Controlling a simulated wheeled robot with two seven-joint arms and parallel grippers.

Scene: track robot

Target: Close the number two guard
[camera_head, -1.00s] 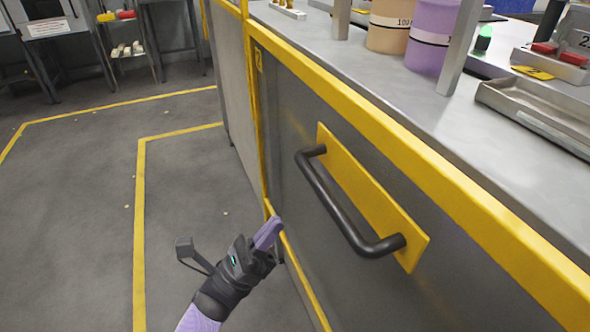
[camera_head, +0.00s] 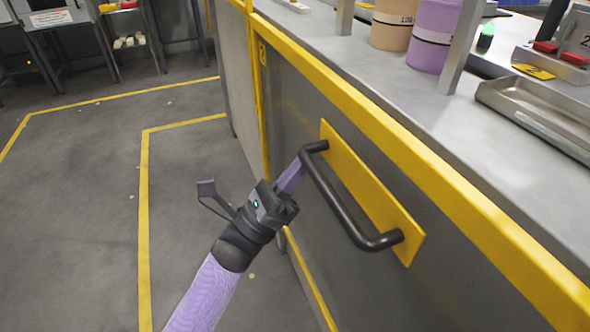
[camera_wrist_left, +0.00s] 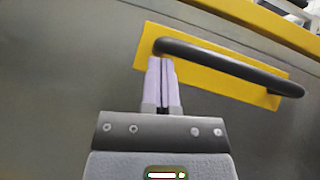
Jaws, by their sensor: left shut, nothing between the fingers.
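The number two guard (camera_head: 290,110) is a grey panel in a yellow frame, with a small "2" mark at its upper left corner. A black bar handle (camera_head: 340,208) sits on a yellow plate (camera_head: 372,190) on the panel. My left gripper (camera_head: 300,168) is shut and empty, its lilac fingertips at the upper left end of the handle. In the left wrist view the fingertips (camera_wrist_left: 161,62) lie just below the left end of the handle (camera_wrist_left: 225,65); I cannot tell whether they touch it. My right gripper is not in view.
A grey worktop above the panel holds an orange container (camera_head: 392,24), a purple container (camera_head: 434,35) and a metal tray (camera_head: 535,112). Grey posts rise from it. The floor at left is clear, with yellow lines (camera_head: 144,220).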

